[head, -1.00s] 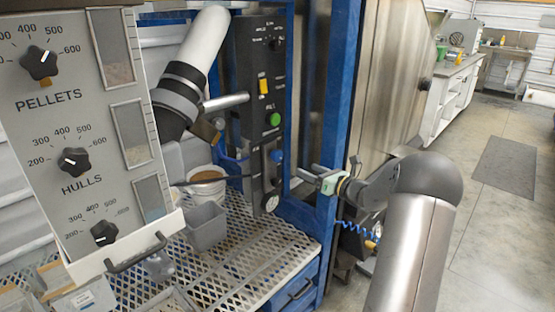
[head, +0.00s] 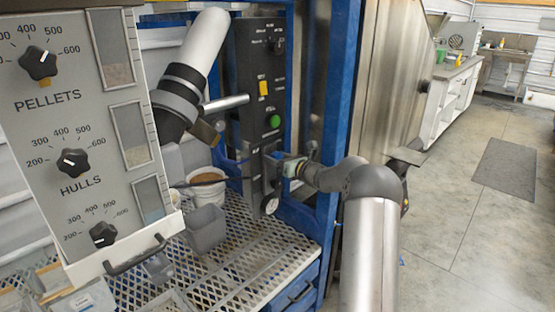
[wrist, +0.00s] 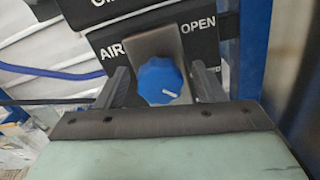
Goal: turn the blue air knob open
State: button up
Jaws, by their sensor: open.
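The blue air knob (wrist: 160,80) is in the middle of the wrist view, on a grey metal plate between the labels AIR and OPEN. Its white mark points to the right and slightly down in the picture. My gripper (wrist: 162,84) is open, with one dark finger on each side of the knob and a gap showing on both sides. In the head view my gripper (head: 281,166) is at the lower part of the black control panel (head: 262,100) and largely hides the knob.
A green button (head: 274,121) and a yellow switch (head: 264,88) sit above on the panel. A round gauge (head: 270,205) is below my gripper. A blue frame post (head: 340,100) stands close to the right.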

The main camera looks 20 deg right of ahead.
jog(key=c, duration=1)
